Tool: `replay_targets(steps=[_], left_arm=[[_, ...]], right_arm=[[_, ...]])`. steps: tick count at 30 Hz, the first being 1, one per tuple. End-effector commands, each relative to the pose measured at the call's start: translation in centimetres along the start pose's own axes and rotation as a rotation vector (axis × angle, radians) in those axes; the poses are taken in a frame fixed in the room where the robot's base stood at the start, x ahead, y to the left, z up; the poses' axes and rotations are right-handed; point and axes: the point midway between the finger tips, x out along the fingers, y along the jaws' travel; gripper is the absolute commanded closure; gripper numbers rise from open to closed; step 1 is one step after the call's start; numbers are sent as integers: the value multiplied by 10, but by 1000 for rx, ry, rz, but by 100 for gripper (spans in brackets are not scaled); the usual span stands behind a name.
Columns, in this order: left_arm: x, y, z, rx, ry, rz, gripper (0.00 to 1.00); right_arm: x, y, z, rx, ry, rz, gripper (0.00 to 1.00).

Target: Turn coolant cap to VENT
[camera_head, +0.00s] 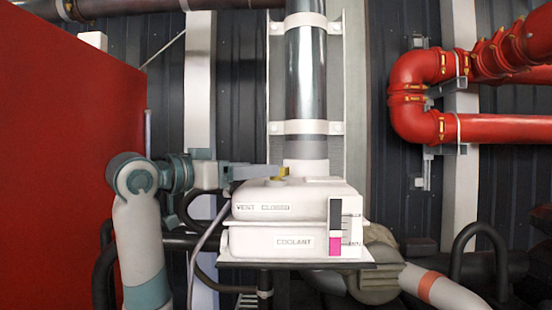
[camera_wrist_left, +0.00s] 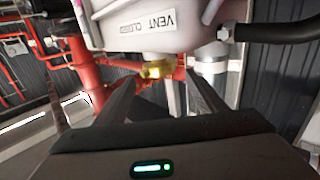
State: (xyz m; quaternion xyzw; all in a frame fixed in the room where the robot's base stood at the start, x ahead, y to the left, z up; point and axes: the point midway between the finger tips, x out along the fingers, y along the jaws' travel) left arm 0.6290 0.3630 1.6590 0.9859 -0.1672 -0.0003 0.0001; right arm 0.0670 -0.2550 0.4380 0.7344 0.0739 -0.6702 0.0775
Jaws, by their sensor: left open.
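The white coolant tank (camera_head: 290,212) stands in the middle of the head view, with labels "VENT CLOSED" and "COOLANT" on its front. A small yellow cap (camera_head: 284,171) sits on its top. My left gripper (camera_head: 266,169) reaches in level from the left, its tips at the cap. In the wrist view the tank (camera_wrist_left: 145,20) is at the top and the yellow cap (camera_wrist_left: 156,68) shows between the two spread fingers of my left gripper (camera_wrist_left: 163,86). I cannot tell whether the fingers touch the cap. My right gripper is not in view.
A red panel (camera_head: 70,100) fills the left side. Red pipes (camera_head: 410,90) run at upper right. A dark hose (camera_wrist_left: 280,32) shows beside the tank in the wrist view.

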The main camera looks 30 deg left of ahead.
Motion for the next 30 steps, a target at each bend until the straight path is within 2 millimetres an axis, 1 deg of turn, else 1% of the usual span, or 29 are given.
replay_targets(steps=[1, 6, 12, 18, 26, 27, 29, 30], left_arm=[[11, 1, -4, -4, -4, 2, 36], [40, 1, -4, -4, -2, 2, 36], [63, 0, -2, -3, -2, 1, 36], [72, 0, 0, -1, 0, -1, 36], [72, 0, 0, 0, 0, -1, 36], [72, 0, 0, 0, 0, -1, 41], [72, 0, 0, 0, 0, -1, 55], [72, 0, 0, 0, 0, -1, 65]], right_arm=[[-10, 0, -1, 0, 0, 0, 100], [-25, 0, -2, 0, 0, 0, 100], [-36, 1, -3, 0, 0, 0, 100], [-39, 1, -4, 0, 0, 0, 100], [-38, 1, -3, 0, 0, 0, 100], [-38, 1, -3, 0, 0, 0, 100], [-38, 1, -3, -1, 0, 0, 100], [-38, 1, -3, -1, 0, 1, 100]])
